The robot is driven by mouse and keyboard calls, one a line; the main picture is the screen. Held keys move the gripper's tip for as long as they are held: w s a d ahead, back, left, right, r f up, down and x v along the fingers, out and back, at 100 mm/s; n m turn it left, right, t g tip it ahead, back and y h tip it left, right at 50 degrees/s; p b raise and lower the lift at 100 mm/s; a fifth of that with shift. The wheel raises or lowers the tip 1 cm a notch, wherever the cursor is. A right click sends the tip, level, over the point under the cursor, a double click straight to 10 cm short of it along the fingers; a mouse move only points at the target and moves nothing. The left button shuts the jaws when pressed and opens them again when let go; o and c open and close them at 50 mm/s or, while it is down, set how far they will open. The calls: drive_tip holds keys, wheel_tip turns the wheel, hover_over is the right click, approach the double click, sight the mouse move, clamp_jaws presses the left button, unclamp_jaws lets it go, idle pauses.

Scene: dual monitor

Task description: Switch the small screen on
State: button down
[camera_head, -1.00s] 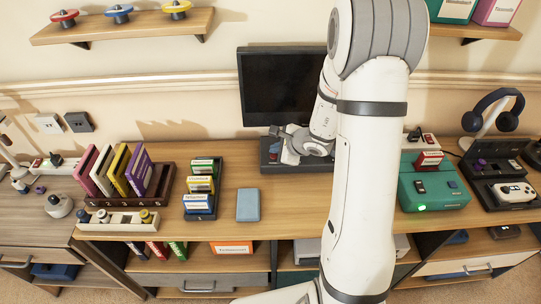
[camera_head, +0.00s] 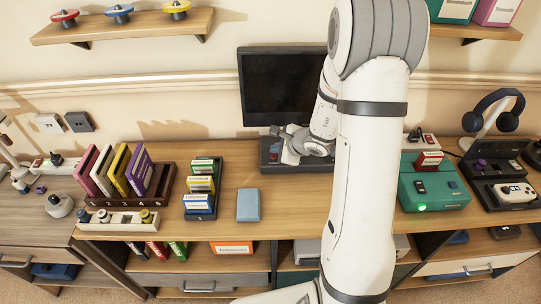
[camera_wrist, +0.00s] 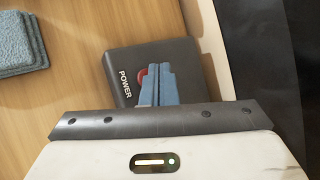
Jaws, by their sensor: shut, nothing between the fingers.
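A dark screen (camera_head: 283,88) stands at the back of the desk in the head view, its right side hidden behind my arm. Its face is black. Its dark base (camera_head: 268,160) sits below it. In the wrist view the base (camera_wrist: 183,55) carries the white word POWER and a round red button (camera_wrist: 141,76). My gripper (camera_wrist: 158,67) is shut and empty, its blue fingertips over the base and partly covering the button. I cannot tell whether they touch it. In the head view my gripper (camera_head: 273,132) is just in front of the screen.
A blue-grey flat block (camera_head: 248,205) lies left of my arm. A cartridge rack (camera_head: 203,188) stands farther left. A teal console (camera_head: 432,186) with a green light and a headphone stand (camera_head: 490,125) are on the right. The desk in front of the base is clear.

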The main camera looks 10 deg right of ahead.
drive_tip(key=shift+f, duration=0.2)
idle(0.3)
drive_tip(key=shift+s+f+b, duration=0.1)
drive_tip(key=shift+f+b, duration=0.2)
drive_tip(key=shift+b, duration=0.55)
drive_tip(key=shift+r, duration=0.5)
idle(0.3)
drive_tip(key=shift+r+p, duration=1.85)
drive_tip(key=shift+r, duration=1.15)
